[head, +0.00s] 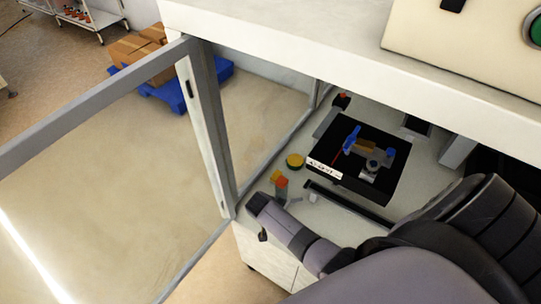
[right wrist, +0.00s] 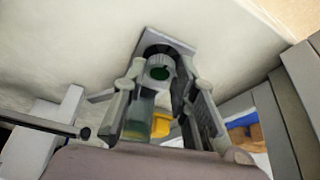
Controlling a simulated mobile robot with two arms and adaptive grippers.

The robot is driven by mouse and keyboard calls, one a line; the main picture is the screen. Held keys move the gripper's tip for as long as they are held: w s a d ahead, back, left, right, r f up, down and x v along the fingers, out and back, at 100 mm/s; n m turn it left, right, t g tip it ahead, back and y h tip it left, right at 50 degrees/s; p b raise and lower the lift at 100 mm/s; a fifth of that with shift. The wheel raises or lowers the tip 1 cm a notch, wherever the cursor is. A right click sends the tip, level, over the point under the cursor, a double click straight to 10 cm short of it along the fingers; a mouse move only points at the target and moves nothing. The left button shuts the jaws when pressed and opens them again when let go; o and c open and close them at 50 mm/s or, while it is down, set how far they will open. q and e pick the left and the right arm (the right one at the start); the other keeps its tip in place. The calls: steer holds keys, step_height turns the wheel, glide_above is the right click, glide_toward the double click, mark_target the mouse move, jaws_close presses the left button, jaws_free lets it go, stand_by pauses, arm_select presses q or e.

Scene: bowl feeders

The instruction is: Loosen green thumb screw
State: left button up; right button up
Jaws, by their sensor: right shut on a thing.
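In the head view, my right arm reaches from the lower right to the left end of the work surface. The screw and the fingertips cannot be made out there. My left gripper is not in view.
A black tray (head: 342,190) with blue and grey parts lies on the work surface. A framed open door (head: 203,130) stands left. Boxes (head: 140,52) rest on a blue pallet (head: 218,72) beyond.

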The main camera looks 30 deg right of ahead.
jaws_close()
steer(key=shift+s+n, duration=0.1)
steer(key=shift+n, duration=0.3)
steer(key=n+t+y+p, duration=0.1)
steer(key=n+p, duration=0.1)
steer(key=n, duration=0.1)
steer(key=shift+s+d+r, duration=0.1)
steer(key=shift+d, duration=0.05)
steer(key=shift+d+n+y, duration=0.1)
steer(key=shift+n+y, duration=0.2)
steer(key=shift+n, duration=0.5)
steer(key=n+y, duration=0.1)
steer(key=n, duration=0.1)
steer(key=shift+d+n+t, duration=0.1)
steer(key=shift+n+t, duration=0.3)
steer(key=n+y, duration=0.1)
steer(key=n, duration=0.2)
steer(key=shift+d, duration=0.15)
steer(key=shift+n+y+b, duration=0.7)
steer(key=shift+n+b, duration=0.1)
steer(key=shift+n, duration=0.9)
